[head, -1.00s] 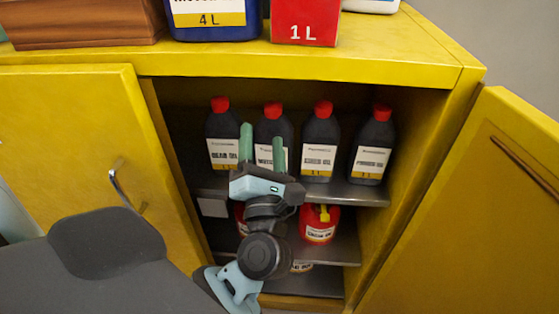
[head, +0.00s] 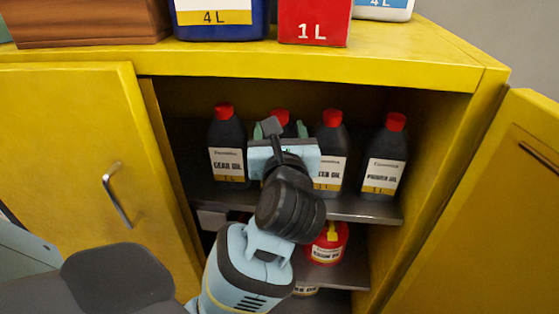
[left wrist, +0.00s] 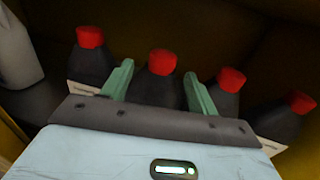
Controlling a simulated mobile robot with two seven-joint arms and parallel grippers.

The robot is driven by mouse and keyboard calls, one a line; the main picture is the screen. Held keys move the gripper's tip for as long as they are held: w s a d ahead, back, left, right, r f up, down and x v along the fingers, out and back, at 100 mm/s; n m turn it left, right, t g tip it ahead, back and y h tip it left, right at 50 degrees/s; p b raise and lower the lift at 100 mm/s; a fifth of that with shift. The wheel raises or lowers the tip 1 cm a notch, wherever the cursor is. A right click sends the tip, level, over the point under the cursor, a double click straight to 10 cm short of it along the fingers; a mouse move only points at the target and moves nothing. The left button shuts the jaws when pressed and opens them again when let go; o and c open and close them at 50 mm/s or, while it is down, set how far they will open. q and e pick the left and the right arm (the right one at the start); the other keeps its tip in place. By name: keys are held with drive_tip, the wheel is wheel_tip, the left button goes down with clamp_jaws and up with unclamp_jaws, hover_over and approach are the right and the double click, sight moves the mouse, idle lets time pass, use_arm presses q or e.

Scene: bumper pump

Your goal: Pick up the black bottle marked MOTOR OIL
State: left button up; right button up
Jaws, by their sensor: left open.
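Several black bottles with red caps stand in a row on the cabinet's upper shelf. The second from the left (head: 282,116) is mostly hidden behind my left gripper (head: 280,130) in the head view, and its label cannot be read now. In the left wrist view this bottle (left wrist: 157,88) stands upright between the two green fingers of my open left gripper (left wrist: 157,76), one finger on each side. I cannot tell whether either finger touches it. The leftmost bottle (head: 227,148) reads GEAR OIL. My right gripper is not in view.
Two more black bottles (head: 331,150) (head: 387,155) stand close on the right, flanking the gripper's side. The shelf (head: 365,208) has a red container (head: 328,245) below it. Yellow doors stand at left (head: 70,150) and right (head: 480,220). Containers sit on the cabinet top (head: 400,60).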

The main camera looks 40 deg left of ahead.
sight(280, 120)
use_arm(q)
drive_tip(key=shift+r+x, duration=0.15)
drive_tip(key=shift+x, duration=1.15)
drive_tip(key=shift+r+x, duration=0.15)
drive_tip(key=shift+x, duration=1.15)
drive_tip(key=shift+w, duration=0.1)
drive_tip(key=shift+c, duration=0.2)
clamp_jaws()
drive_tip(key=shift+r, duration=0.1)
